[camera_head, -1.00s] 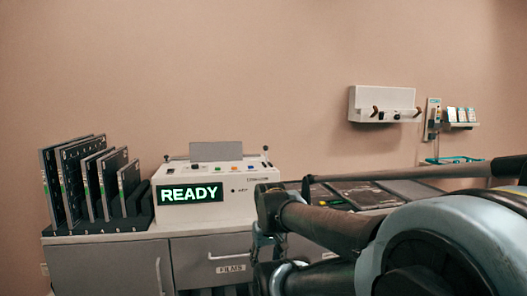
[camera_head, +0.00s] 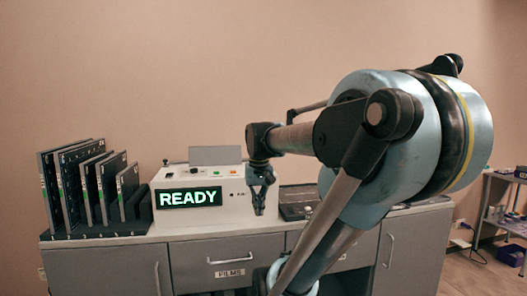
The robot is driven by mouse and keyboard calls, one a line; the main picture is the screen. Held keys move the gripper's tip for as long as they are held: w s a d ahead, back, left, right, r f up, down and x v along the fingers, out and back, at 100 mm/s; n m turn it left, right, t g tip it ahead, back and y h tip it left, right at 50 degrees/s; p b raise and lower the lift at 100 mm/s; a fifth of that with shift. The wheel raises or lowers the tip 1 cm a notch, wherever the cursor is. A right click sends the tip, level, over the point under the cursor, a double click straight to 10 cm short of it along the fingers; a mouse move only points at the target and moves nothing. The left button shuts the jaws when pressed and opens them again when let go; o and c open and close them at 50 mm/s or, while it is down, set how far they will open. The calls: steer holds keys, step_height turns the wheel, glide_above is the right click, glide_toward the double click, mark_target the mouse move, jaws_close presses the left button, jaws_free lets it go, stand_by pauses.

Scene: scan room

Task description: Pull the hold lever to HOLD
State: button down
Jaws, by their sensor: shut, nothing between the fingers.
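A white console (camera_head: 200,210) stands on the grey counter with a green READY display (camera_head: 190,197) on its front. A small dark-knobbed lever (camera_head: 166,163) sticks up at its top left edge. The console's right end, where another lever stands, is covered by my arm. Which lever is the hold lever cannot be told; no HOLD label can be read. My gripper (camera_head: 259,210) points down, shut and empty, in front of or beside the console's right end. Whether it touches the console cannot be told.
Several upright dark film cassettes (camera_head: 68,190) stand in a rack left of the console. A dark flat tray (camera_head: 297,200) lies on the counter to the right. My arm fills the right middle. A shelf cart (camera_head: 500,205) stands at far right.

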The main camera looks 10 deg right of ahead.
steer(key=w+r, duration=1)
steer(key=w, duration=0.4)
steer(key=w+d+r+m+g, duration=0.1)
steer(key=w+r, duration=1)
steer(key=w, duration=0.3)
steer(key=shift+w+r+g, duration=0.15)
steer(key=shift+w+g, duration=0.1)
steer(key=shift+g, duration=0.05)
